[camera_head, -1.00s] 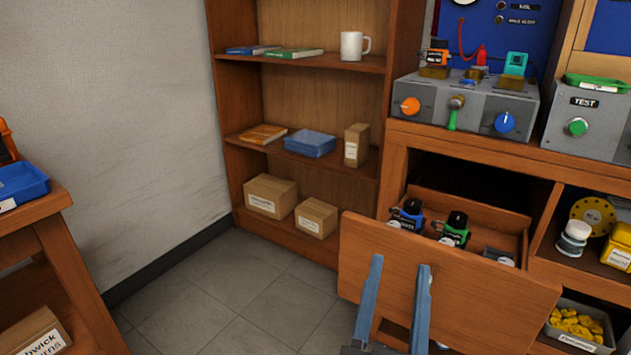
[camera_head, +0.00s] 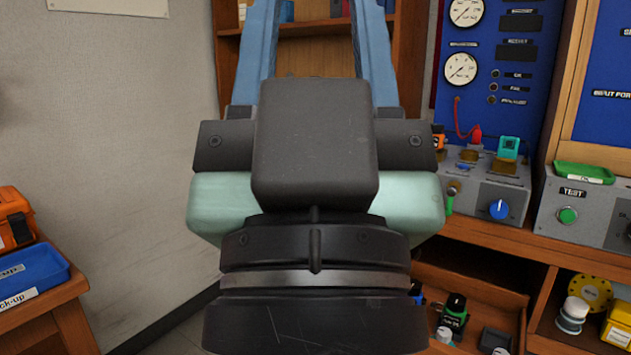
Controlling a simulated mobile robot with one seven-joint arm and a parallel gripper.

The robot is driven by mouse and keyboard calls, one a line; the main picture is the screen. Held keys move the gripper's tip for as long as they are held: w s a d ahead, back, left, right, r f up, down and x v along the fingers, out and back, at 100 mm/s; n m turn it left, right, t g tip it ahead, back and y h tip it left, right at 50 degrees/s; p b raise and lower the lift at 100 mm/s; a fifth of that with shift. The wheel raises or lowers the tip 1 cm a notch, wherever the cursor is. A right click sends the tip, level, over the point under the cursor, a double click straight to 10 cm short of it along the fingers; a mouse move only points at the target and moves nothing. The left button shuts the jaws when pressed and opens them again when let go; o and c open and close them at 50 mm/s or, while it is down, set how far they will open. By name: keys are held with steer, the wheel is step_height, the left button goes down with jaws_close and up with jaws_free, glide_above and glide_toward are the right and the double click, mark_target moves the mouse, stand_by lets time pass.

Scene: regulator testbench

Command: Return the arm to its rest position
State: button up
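My gripper (camera_head: 315,35) fills the middle of the view, raised close to the camera with its two blue fingers pointing up. The fingers stand wide apart with nothing seen between them, so it is open; the fingertips are cut off by the top edge. My black wrist and pale green gripper body hide most of the shelf unit and part of the bench behind.
A pulled-out drawer (camera_head: 502,296) at lower right holds a black-and-green part (camera_head: 454,314) and other parts. The control box (camera_head: 478,192) and test box (camera_head: 595,205) stand on the bench above. A blue tray (camera_head: 30,280) and orange case (camera_head: 12,220) are at left.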

step_height(320, 180, up, 30)
steer(key=p, duration=2.7)
steer(key=shift+f, duration=0.25)
